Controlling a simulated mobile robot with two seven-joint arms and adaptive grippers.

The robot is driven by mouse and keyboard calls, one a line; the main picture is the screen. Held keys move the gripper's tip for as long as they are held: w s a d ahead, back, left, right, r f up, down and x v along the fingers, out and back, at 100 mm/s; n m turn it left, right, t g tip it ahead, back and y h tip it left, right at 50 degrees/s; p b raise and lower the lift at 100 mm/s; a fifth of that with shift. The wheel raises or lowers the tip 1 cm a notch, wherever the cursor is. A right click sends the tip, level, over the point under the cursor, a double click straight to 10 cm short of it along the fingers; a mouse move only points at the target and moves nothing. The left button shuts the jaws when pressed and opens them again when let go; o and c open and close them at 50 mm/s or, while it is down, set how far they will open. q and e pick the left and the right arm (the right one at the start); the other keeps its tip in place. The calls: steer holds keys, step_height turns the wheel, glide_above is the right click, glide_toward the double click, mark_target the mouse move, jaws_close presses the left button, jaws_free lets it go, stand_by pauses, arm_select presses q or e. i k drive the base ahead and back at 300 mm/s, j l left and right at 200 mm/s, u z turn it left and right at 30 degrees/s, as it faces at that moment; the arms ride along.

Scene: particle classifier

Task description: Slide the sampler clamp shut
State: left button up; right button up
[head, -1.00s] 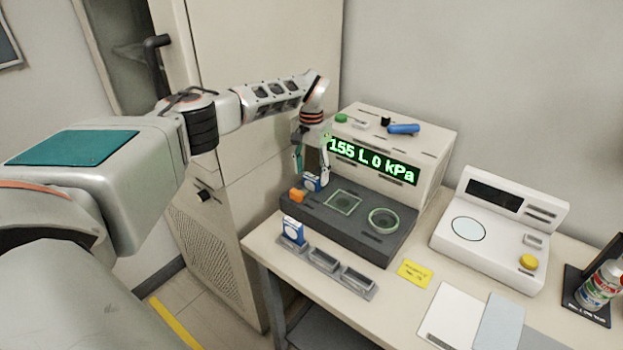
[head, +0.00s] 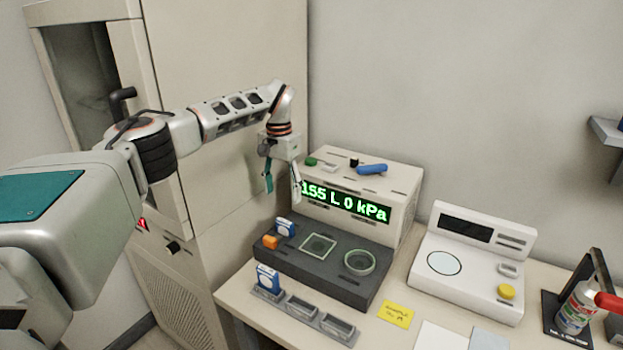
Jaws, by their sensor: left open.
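The sampler (head: 405,185) is a cream box with a green display reading "155 L 0 kPa" and a dark grey deck (head: 330,275) in front. At the deck's left end, a small orange block (head: 270,242), which looks like the clamp's slider, sits beside a blue-and-white cartridge (head: 286,227) standing upright. A gap seems to show between block and cartridge, but I cannot be sure. My left gripper (head: 282,191) is open and empty above the cartridge, fingers pointing down, apart from it. My right gripper is out of view.
A second blue-and-white cartridge (head: 268,278) stands in the left slot of a grey rack (head: 325,325) at the table's front edge. A white instrument (head: 470,265) with a yellow knob stands right. A tall cabinet (head: 225,60) is close on the left. A yellow note (head: 396,313) lies in front.

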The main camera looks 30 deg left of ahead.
mark_target(271, 243)
steer(key=k, duration=1)
